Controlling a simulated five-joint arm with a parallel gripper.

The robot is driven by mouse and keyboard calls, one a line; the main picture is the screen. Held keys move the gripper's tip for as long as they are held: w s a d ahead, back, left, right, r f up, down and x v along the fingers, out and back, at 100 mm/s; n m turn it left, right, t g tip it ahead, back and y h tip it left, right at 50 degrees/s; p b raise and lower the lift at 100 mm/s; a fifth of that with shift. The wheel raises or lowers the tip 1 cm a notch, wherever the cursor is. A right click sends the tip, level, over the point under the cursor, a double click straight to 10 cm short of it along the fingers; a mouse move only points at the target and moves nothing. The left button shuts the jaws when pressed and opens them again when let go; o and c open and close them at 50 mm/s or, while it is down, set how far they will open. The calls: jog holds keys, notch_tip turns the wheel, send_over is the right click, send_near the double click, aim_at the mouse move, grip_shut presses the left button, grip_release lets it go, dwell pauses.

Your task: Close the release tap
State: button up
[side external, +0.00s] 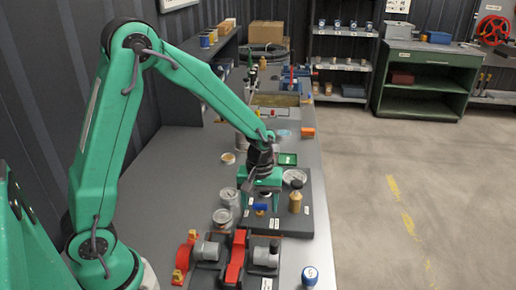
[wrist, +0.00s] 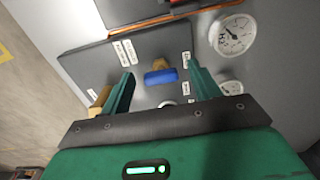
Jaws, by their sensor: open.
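A small tap with a blue handle (wrist: 160,77) and a brass body (wrist: 161,63) sits on a dark grey plate (wrist: 85,62). I take it to be the release tap; its label is not readable. The blue handle also shows in the side view (side external: 260,207), just below my gripper (side external: 262,187). In the wrist view my gripper (wrist: 160,74) is open, with one green finger on each side of the blue handle. A gap shows between the handle and each finger. I cannot tell how far the fingertips are above the handle.
A round gauge (wrist: 234,36) lies to the right of the tap, with another (wrist: 231,87) below it. A brass part (side external: 296,197) stands right of my gripper. A red and grey assembly (side external: 236,258) and a blue-capped item (side external: 310,276) are in front. The bench's left part is clear.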

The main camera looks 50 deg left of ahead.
jog(key=shift+c, duration=0.4)
jog(key=c, duration=0.9)
jog(key=shift+m, duration=0.4)
jog(key=m, duration=0.4)
jog(key=shift+a, duration=0.15)
jog(key=m, duration=0.4)
jog(key=shift+a+r+m, duration=0.1)
jog(key=shift+m, duration=0.2)
jog(key=m, duration=0.4)
jog(key=shift+a+m, duration=0.1)
jog(key=shift+m, duration=0.2)
jog(key=shift+w+m, duration=0.1)
jog(key=shift+m, duration=1.9)
